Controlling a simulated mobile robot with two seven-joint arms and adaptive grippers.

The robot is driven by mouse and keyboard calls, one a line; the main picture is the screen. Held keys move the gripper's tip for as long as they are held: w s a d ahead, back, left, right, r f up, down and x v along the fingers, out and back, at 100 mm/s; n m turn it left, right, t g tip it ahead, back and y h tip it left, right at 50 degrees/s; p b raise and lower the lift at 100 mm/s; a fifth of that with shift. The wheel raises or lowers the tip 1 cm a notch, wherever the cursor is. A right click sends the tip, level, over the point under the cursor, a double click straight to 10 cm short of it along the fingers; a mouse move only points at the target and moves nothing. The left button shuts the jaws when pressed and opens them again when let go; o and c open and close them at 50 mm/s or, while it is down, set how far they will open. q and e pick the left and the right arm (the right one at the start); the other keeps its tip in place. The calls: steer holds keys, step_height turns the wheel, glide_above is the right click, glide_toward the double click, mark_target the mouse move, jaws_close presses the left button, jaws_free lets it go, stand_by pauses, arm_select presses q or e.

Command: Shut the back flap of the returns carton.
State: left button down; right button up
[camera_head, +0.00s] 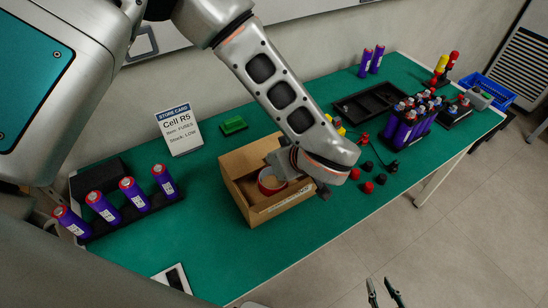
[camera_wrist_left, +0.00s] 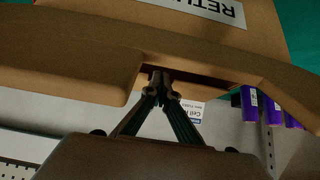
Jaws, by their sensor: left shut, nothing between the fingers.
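The returns carton (camera_head: 238,196) stands on the green table in the head view, its top at least partly open with a round red-rimmed item (camera_head: 270,181) inside. My left arm reaches over it and hides part of its back and right side; I cannot tell the back flap's angle. In the left wrist view, the carton's label (camera_wrist_left: 205,8) shows upside down, with brown cardboard across the picture. My left gripper (camera_wrist_left: 161,84) is shut and empty, its tips close to a cardboard edge; contact is unclear. My right gripper (camera_head: 381,290) is open and empty, low in the head view.
Black and red caps (camera_head: 368,187), a black tray (camera_head: 375,104) and clustered purple fuses (camera_head: 410,122) lie right. The table front is mostly clear.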

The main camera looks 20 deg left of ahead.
arm_select(q)
steer(key=v, duration=0.7)
steer(key=shift+r, duration=0.35)
